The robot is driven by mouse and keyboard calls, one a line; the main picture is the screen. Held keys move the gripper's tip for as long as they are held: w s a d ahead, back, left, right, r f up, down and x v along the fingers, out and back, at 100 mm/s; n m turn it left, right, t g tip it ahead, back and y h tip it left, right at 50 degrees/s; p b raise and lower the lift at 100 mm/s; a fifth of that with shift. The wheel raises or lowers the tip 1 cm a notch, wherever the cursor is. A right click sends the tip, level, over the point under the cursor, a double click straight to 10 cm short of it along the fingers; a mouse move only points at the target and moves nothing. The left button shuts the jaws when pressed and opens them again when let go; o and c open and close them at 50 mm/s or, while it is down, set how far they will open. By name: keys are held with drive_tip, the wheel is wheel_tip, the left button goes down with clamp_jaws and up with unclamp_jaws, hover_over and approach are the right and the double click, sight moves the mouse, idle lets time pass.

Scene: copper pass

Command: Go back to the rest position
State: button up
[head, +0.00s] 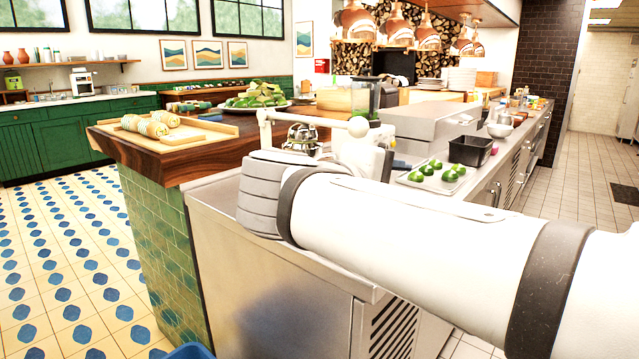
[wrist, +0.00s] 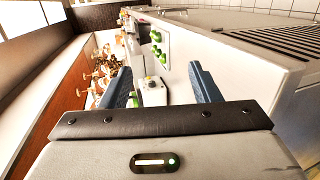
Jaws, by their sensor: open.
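My gripper (wrist: 160,75) is open in the wrist view, with a blue finger on each side and nothing held between them. A white device (wrist: 152,92) with a small dark-and-yellow top shows beyond the gap between the fingers. I cannot tell its distance from them. In the head view my white arm reaches from the right edge across the steel counter (head: 225,200).
Green limes (head: 437,172) lie on a tray beside a black bin (head: 474,151). A wooden board (head: 205,127) with rolls lies on the wooden counter. Copper lamps (head: 355,22) hang above. Tiled floor (head: 60,260) is open at left.

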drive_tip(key=s+d+f+m+g+y+p, duration=0.1)
drive_tip(key=s+m+g+y+p, duration=0.3)
drive_tip(key=p, duration=0.8)
drive_tip(key=s+d+f+m+g+y+p, duration=0.2)
drive_tip(key=s+d+m+g+y+p, duration=0.2)
drive_tip(key=p, duration=0.8)
drive_tip(key=s+m+y, duration=0.1)
drive_tip(key=s+y, duration=0.1)
drive_tip(key=s, duration=0.1)
drive_tip(key=shift+s+m, duration=0.25)
drive_tip(key=shift+m, duration=0.15)
